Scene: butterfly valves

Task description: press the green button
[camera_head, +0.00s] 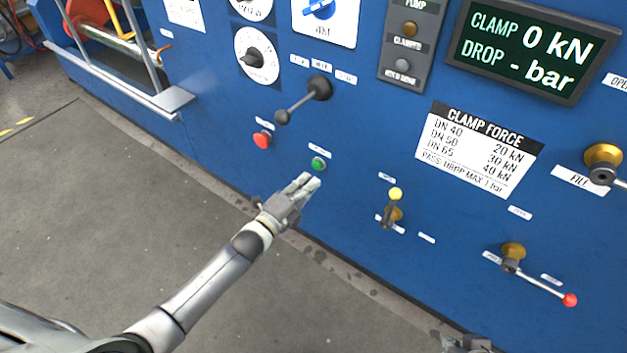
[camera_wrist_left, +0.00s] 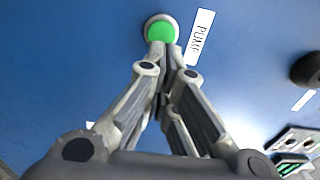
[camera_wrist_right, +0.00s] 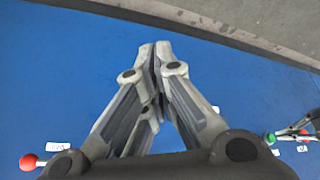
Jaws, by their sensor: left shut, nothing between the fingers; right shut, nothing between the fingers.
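The green button (camera_head: 318,164) is a small round button on the blue panel, below and right of a red button. In the left wrist view the green button (camera_wrist_left: 161,31) has a pale ring and sits beside a label reading PUMP. My left gripper (camera_head: 308,182) is shut and empty, its fingertips just below the button. In the left wrist view the fingertips (camera_wrist_left: 163,50) overlap the button's lower edge; I cannot tell whether they touch it. My right gripper (camera_wrist_right: 153,50) is shut and empty in front of bare blue panel; only its top shows at the head view's bottom edge.
The red button (camera_head: 262,139) and a black lever (camera_head: 300,100) are above left of the green button. A yellow-tipped lever (camera_head: 394,207) and a red-knobbed lever (camera_head: 540,284) are to the right. The grey floor (camera_head: 100,200) in front looks clear.

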